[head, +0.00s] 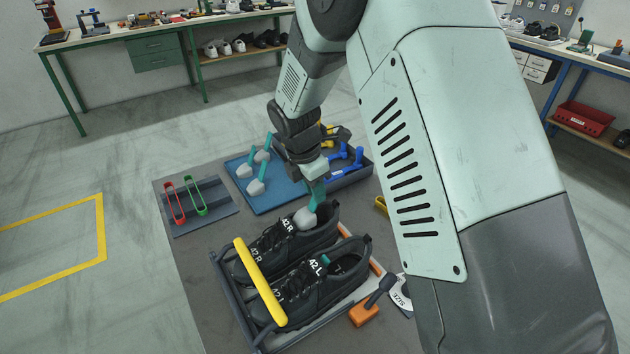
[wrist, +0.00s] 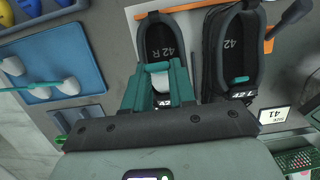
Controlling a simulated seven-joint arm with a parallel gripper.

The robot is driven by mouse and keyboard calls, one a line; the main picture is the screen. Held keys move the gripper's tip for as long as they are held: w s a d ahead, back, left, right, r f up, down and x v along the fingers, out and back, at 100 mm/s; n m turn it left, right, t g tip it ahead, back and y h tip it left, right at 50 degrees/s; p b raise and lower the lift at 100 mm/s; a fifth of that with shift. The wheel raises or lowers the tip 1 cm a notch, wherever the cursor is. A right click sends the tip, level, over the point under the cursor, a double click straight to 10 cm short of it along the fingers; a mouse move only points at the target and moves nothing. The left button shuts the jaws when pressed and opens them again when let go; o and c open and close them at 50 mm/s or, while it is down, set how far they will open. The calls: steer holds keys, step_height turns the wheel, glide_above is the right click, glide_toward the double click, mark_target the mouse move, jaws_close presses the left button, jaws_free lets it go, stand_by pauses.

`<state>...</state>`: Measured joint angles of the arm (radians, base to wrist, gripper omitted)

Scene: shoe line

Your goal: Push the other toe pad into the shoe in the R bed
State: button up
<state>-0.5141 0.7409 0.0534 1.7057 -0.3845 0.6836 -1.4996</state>
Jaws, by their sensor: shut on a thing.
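My gripper (head: 316,190) points down over the black shoe marked 42 R (head: 275,245) and is shut on a toe pad (head: 305,218) with a pale rounded end. The pad is at the shoe's heel-side opening; how deep it sits is hard to tell. In the wrist view, the pale pad (wrist: 160,80) shows between the teal fingers, over the opening of the 42 R shoe (wrist: 158,45). The shoe marked 42 L (head: 310,285) lies beside it, with a teal piece (head: 325,263) inside its opening. The toes lie under a yellow bar (head: 260,283).
A blue mat (head: 240,164) behind holds several pale pads with teal handles. Beside it are a grey tray with blue tools (head: 350,170) and a dark mat with red and green loops (head: 190,210). An orange-based lever (head: 364,313) stands right of the shoes.

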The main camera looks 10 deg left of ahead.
mark_target(292, 223)
steer(key=shift+s+f, duration=0.1)
steer(key=shift+f, duration=1.7)
steer(key=shift+s+a+f, duration=0.35)
steer(key=shift+a+f, duration=0.05)
steer(key=shift+f, duration=0.15)
steer(key=shift+s+a+f, duration=0.35)
steer(key=shift+f, duration=0.15)
steer(key=shift+s+a+f, duration=0.15)
steer(key=shift+f, duration=0.05)
steer(key=shift+s+a+f, duration=0.15)
steer(key=shift+s+a, duration=0.6)
steer(key=shift+s+a+f, duration=0.15)
steer(key=shift+s+a, duration=0.55)
steer(key=shift+s, duration=0.05)
steer(key=o, duration=0.9)
steer(key=shift+s+f, duration=0.1)
steer(key=shift+o, duration=0.2)
steer(key=shift+d, duration=0.15)
steer(key=shift+w+d+r, duration=0.3)
steer(key=shift+w+d, duration=0.1)
steer(key=shift+w, duration=0.15)
steer(key=shift+w+d+r, duration=0.3)
steer(key=shift+w+d, duration=0.1)
steer(key=shift+w, duration=0.1)
steer(key=shift+r, duration=1.55)
